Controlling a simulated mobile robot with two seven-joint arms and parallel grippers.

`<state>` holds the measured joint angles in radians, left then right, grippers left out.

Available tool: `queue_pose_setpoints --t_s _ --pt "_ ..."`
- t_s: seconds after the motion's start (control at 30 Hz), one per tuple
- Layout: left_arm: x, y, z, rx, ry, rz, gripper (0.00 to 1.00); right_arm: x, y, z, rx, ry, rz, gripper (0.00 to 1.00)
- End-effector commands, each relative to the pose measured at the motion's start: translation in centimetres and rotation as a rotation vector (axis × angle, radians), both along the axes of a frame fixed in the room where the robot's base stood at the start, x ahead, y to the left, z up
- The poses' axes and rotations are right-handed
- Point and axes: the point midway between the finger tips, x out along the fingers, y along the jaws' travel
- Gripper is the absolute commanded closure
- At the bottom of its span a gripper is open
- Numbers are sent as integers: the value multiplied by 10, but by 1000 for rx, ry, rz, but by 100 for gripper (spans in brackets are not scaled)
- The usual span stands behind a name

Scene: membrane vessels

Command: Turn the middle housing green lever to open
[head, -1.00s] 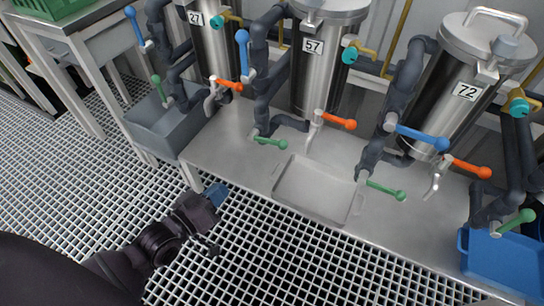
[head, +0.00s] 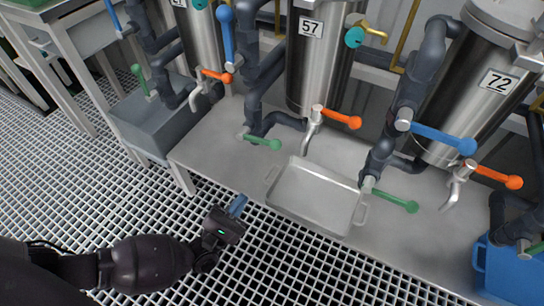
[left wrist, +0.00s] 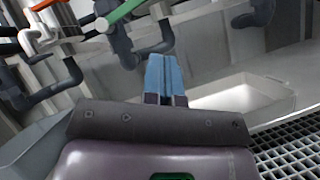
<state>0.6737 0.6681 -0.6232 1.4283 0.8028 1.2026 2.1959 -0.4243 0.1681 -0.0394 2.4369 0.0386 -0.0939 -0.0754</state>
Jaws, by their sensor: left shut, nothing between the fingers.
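The middle housing (head: 306,75) is a steel cylinder labelled 57. Its green lever (head: 262,142) sits low on the dark pipe to its left and points right, nearly level. My left gripper (head: 238,204) is shut and empty, with blue fingertips, over the floor grating by the bench's front edge. It is in front of and below the green lever, clearly apart from it. In the left wrist view the shut fingertips (left wrist: 166,74) are in the middle. A green lever (left wrist: 122,12) shows at the top there; I cannot tell which housing it serves. My right gripper is not in view.
An orange lever (head: 341,119) and a blue lever (head: 227,35) are close to the green one. A shallow metal tray (head: 315,205) lies on the steel bench (head: 215,158). A grey bin (head: 160,125) stands left, and a blue bin (head: 505,268) right.

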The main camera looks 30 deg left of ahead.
Motion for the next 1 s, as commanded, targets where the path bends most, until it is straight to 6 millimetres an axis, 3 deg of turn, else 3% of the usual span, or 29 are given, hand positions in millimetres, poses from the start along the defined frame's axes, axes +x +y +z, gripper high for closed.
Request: queue_pose_setpoints --t_s 0.1,0.37,0.57,1.0 --pt "4 12 -15 -73 7 -40 100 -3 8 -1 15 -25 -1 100" --pt "9 18 -15 -116 3 -60 100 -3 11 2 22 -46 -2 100" --pt "26 13 -3 -116 1 -61 100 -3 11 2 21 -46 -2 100" --pt "88 -5 36 -115 1 -60 100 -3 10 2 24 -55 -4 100"
